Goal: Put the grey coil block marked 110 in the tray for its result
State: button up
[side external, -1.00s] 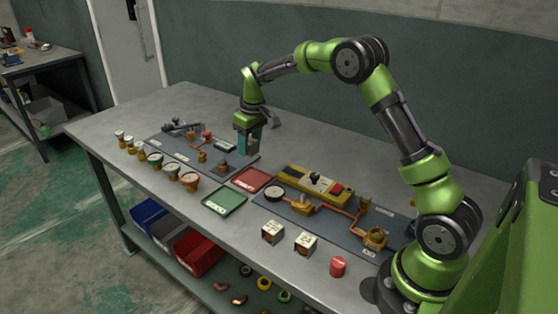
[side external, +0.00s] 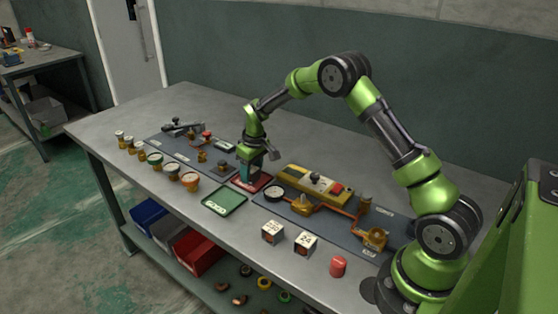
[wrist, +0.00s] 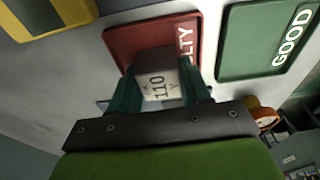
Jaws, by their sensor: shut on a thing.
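The grey coil block marked 110 (wrist: 158,82) is between the teal fingers of my gripper (wrist: 160,95) in the wrist view. My gripper (side external: 247,175) is shut on it and is low over the red tray (side external: 262,183) in the side view. The red tray, its lettering ending in "LTY", also shows in the wrist view (wrist: 125,42). The block overlaps the red tray in the picture; whether it touches the tray floor I cannot tell. The green tray marked GOOD (side external: 224,200) is empty beside the red one, and shows in the wrist view (wrist: 255,45).
A yellow instrument (side external: 313,184) and a dark board with copper piping (side external: 335,222) lie right of the trays. Several small cups (side external: 155,159) line the left front.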

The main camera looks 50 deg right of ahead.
aim_at(256, 171)
jog(key=shift+f, duration=0.15)
jog(key=o, duration=1.1)
jog(key=shift+o, duration=0.2)
jog(key=s+a+r+m+t, duration=0.1)
jog(key=s+a+r, duration=0.25)
jog(key=r, duration=0.65)
jog(key=s+a+r+t, duration=0.15)
jog(key=s+r, duration=0.35)
jog(key=r, duration=0.6)
jog(key=s+a+r+m+t+y, duration=0.1)
jog(key=s+a, duration=0.3)
jog(key=s, duration=0.6)
jog(key=s+a+r+m+t+y, duration=0.1)
jog(key=s+a, duration=0.3)
jog(key=s, duration=0.7)
jog(key=shift+a+r+m+t, duration=0.3)
jog(key=shift+a+m+t, duration=0.1)
jog(key=shift+m+t, duration=0.1)
